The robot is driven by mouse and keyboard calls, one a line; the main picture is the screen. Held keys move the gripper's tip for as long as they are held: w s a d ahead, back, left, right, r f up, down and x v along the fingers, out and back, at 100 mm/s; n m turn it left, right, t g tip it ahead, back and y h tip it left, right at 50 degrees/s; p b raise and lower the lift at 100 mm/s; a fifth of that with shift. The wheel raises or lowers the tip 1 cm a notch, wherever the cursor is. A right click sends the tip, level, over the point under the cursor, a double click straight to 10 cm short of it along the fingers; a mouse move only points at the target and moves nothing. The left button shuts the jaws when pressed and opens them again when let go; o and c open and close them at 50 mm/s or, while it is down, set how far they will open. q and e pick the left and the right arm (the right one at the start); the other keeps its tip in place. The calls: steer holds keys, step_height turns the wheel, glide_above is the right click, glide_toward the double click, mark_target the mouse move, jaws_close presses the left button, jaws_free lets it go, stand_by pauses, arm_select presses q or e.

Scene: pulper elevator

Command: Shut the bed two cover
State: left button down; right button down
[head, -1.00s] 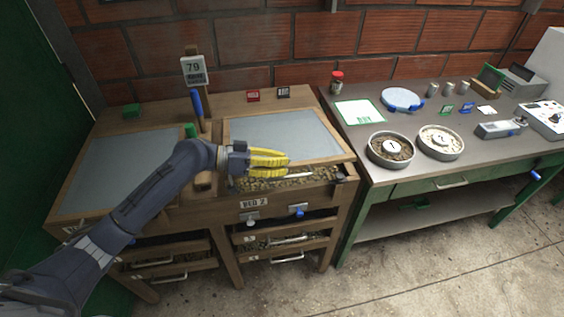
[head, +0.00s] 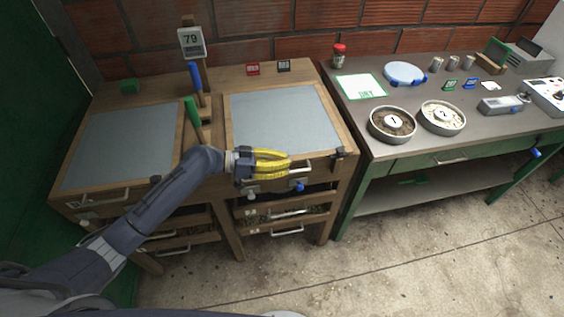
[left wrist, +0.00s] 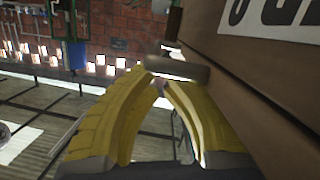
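The bed two cover (head: 285,122) is a grey pane in a wooden frame on the right half of the wooden cabinet. It lies down over the bed, and no bed contents show at its front edge. Its pale bar handle (head: 298,170) is at the front. My left gripper (head: 288,167) is in front of the cover's front edge, beside the handle, with its yellow fingertips together. In the left wrist view, the fingertips (left wrist: 157,82) meet close to a grey bar (left wrist: 180,70); I cannot tell if they touch it. My right gripper is not in view.
The left bed's cover (head: 125,145) is also down. Green (head: 193,113) and blue (head: 195,78) upright handles stand between the beds, by the sign marked 79 (head: 191,42). Drawers sit below. A table (head: 365,110) with two round pans stands at right.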

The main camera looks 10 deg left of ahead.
arm_select(q)
steer(key=s+a+r, duration=0.2)
steer(key=a+r, duration=0.4)
steer(key=a, duration=0.4)
steer(key=s+d+f+t+y, duration=0.1)
steer(key=s+f+y, duration=0.35)
steer(key=f, duration=0.35)
steer(key=s+d+f+t+y, duration=0.1)
steer(key=s+f+y, duration=0.2)
steer(key=s+f, duration=0.45)
steer(key=s+a+f+n+t+y, duration=0.1)
steer(key=s+a+n+y, duration=0.1)
steer(key=s+a+y, duration=0.55)
steer(key=s+a+n+t+y, duration=0.1)
steer(key=s+a+n+y, duration=0.25)
steer(key=a, duration=0.65)
steer(key=s+d+f+g+h, duration=0.1)
steer(key=s+d+f+g, duration=0.15)
steer(key=f, duration=1.35)
steer(key=s+d+f+g+h, duration=0.1)
steer(key=d+f, duration=0.2)
steer(key=f, duration=1.2)
steer(key=s+f+n+g+h, duration=0.1)
steer(key=s+f+n+g, duration=0.1)
steer(key=s+f, duration=1.9)
steer(key=shift+s+a+n+g, duration=0.15)
steer(key=shift+s+n+g, duration=0.2)
steer(key=shift+g, duration=0.1)
